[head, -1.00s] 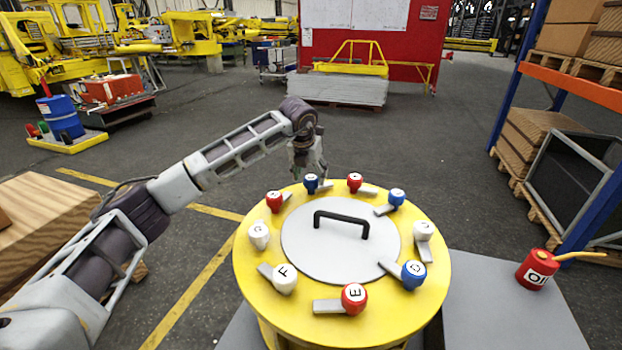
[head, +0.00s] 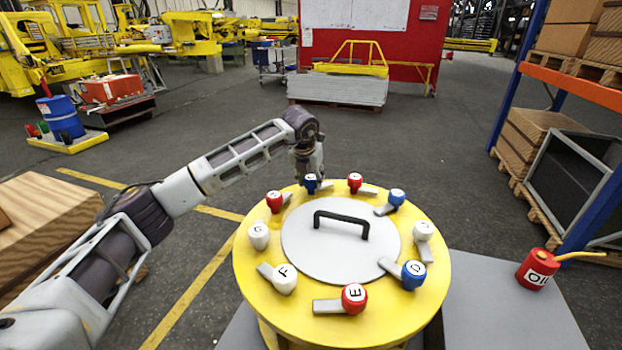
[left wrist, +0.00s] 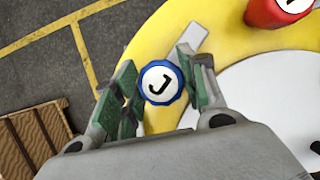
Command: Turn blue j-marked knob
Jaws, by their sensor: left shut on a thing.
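The blue J-marked knob (left wrist: 160,82) is at the far edge of the round yellow drum top (head: 262,300). It also shows small in the head view (head: 311,184), partly covered by my gripper. Its grey lever (left wrist: 190,38) points up and right in the left wrist view. My left gripper (left wrist: 158,90) comes down from above, one green-padded finger on each side of the knob, and is shut on it. The gripper also shows in the head view (head: 311,178). My right gripper is in neither view.
Red (head: 355,298), white and blue lettered knobs with grey levers ring the drum top; a red knob (head: 274,201) sits close to the J knob. A grey lid (head: 310,250) with a black handle fills the centre. A red oil can (head: 537,269) stands on the right.

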